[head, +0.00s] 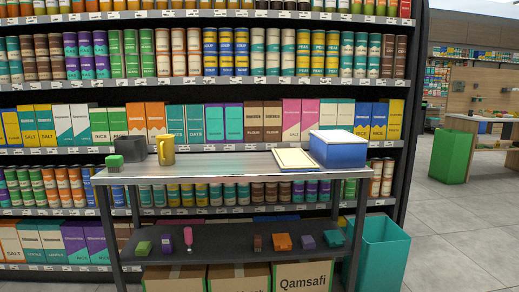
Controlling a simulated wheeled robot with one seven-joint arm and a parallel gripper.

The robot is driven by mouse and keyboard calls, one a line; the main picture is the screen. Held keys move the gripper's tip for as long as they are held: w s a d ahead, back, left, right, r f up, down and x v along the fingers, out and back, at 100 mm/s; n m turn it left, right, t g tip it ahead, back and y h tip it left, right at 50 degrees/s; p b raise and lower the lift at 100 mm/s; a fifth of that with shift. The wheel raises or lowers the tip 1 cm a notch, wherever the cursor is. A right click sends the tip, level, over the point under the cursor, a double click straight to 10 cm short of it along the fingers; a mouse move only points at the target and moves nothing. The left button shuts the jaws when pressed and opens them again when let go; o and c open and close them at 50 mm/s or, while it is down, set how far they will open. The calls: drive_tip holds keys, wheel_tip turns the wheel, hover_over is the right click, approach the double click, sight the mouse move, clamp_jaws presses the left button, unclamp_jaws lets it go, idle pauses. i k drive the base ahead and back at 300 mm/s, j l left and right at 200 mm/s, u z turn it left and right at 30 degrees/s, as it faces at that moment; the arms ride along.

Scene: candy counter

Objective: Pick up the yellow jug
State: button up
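The yellow jug (166,151) stands upright on the top of a metal-topped table (225,163), left of the middle. It has an open top, and its handle is on the left side. A dark grey box is close to its left. My gripper is not in view.
On the tabletop are a green block (114,162), the dark grey box (127,149), a cream board (294,159) and a blue box with white lid (338,148). Small items lie on the lower shelf (215,240). A teal bin (378,252) stands at the right; stocked shelves are behind.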

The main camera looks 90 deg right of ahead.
sight(165, 147)
drive_tip(key=z, duration=2.25)
